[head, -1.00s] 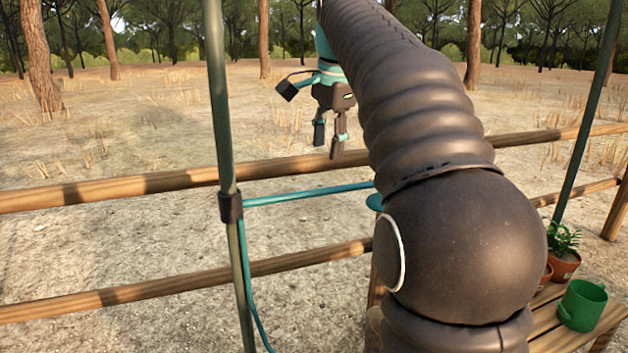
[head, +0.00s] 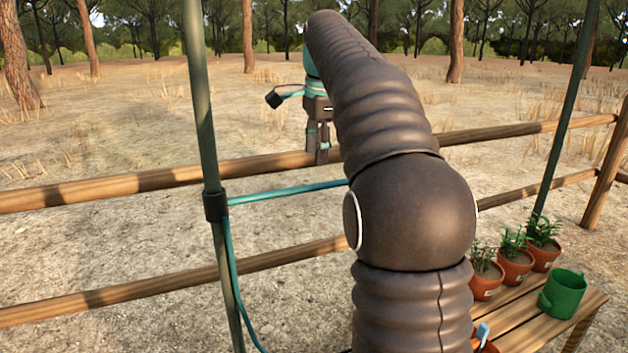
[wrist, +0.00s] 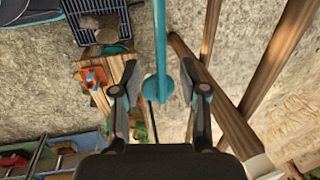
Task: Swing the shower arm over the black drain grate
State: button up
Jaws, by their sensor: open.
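The teal shower arm (head: 285,192) runs right from a dark clamp on a green pole (head: 205,120) and passes behind my own arm. In the wrist view the shower arm (wrist: 160,35) comes down from the top and ends in a round teal head (wrist: 158,90). My gripper (head: 318,150) is open, and in the wrist view its fingers (wrist: 158,70) stand on either side of the shower arm near that head. I cannot tell whether they touch it. The black drain grate (wrist: 120,18) lies at the upper left of the wrist view, with brown lumps on it.
Wooden fence rails (head: 130,184) run behind the pole. A wooden bench (head: 510,310) at the lower right holds potted plants (head: 515,265) and a green can (head: 563,294). An orange item (wrist: 95,78) and blue crates (wrist: 55,155) show left in the wrist view.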

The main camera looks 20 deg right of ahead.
aim_at(313, 185)
jog(key=f, duration=0.2)
jog(key=w+f+b, duration=0.1)
jog(key=f, duration=0.5)
jog(key=shift+w, duration=0.3)
grip_shut()
